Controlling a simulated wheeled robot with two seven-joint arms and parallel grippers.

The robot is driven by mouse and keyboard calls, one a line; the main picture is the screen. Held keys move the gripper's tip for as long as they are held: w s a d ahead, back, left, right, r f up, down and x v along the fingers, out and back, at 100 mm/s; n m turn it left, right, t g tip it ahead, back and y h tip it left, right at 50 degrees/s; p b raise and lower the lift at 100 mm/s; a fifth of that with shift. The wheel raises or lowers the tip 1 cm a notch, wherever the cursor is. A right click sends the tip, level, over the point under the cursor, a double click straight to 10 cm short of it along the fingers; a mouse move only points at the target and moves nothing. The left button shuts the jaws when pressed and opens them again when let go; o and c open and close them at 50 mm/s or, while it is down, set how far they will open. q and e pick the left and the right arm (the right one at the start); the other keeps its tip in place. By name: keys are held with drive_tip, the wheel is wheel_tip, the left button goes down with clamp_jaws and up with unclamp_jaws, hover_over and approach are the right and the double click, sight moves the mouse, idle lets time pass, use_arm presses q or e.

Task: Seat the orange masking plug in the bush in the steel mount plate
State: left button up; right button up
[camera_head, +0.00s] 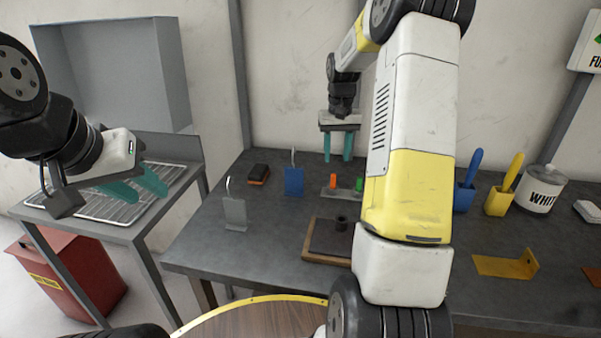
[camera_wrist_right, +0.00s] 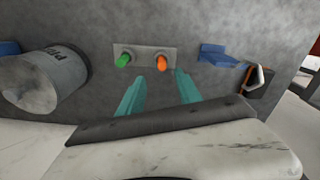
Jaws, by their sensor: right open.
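The orange masking plug (camera_head: 333,181) stands in a small grey holder plate (camera_head: 328,193) on the bench, beside a green plug (camera_head: 360,184). In the right wrist view the orange plug (camera_wrist_right: 161,63) sits just beyond my fingertips, near the middle of the gap. My right gripper (camera_head: 338,160) is open and empty, above and behind the holder; its fingers (camera_wrist_right: 158,84) show apart. The dark bush (camera_head: 341,219) stands up from a dark mount plate (camera_head: 325,238) on a wooden board, partly hidden by my right arm. My left gripper (camera_head: 145,183) appears open and empty at the far left.
Right of my arm are a yellow bracket (camera_head: 507,266), blue and yellow holders and a white can (camera_head: 543,188). The bench's front left is clear.

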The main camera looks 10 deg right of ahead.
sight(333, 176)
drive_tip(key=shift+w+f, duration=0.25)
drive_tip(key=shift+f, duration=0.25)
drive_tip(key=f, duration=0.7)
drive_tip(key=shift+s+a+f, duration=0.2)
clamp_jaws()
